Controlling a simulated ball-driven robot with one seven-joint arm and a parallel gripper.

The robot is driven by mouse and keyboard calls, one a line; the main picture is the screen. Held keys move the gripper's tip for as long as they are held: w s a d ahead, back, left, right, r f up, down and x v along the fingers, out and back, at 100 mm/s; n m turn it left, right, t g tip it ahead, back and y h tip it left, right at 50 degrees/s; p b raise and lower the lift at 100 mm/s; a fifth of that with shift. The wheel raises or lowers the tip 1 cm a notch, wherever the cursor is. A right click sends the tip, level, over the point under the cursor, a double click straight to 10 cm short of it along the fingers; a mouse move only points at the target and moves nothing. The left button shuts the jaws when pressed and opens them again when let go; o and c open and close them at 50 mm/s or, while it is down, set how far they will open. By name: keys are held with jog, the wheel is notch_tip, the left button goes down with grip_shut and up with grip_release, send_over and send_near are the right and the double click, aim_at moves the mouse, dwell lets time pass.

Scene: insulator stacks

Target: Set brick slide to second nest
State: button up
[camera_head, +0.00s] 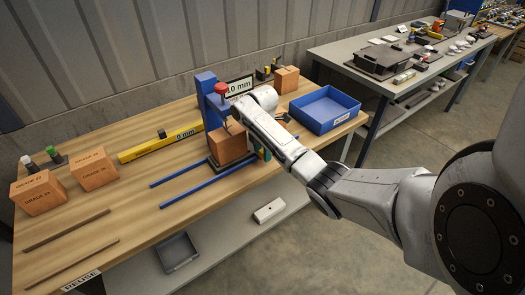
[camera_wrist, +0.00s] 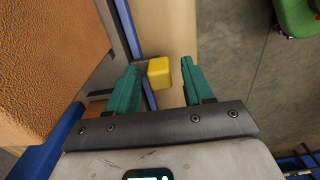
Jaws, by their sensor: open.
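A brown brick (camera_head: 228,146) sits on a dark slide (camera_head: 213,166) beneath a blue post (camera_head: 207,90) with a red knob. It fills the left of the wrist view (camera_wrist: 50,60). A yellow block (camera_wrist: 159,74), apparently the slide's handle, shows between my green fingertips. My gripper (camera_wrist: 160,68) is open, with gaps on both sides of the yellow block. In the head view, the arm hides most of my gripper, just right of the brick. I cannot tell the nests apart in these views.
Two blue rails (camera_head: 193,186) run along the bench front. A yellow bar marked 0 mm (camera_head: 160,143) and a 10 mm sign (camera_head: 240,86) stand behind. Graded bricks (camera_head: 38,192) are at left, and a blue tray (camera_head: 324,109) is at right.

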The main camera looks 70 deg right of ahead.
jog(key=shift+f, duration=0.2)
grip_shut()
dwell(0.4)
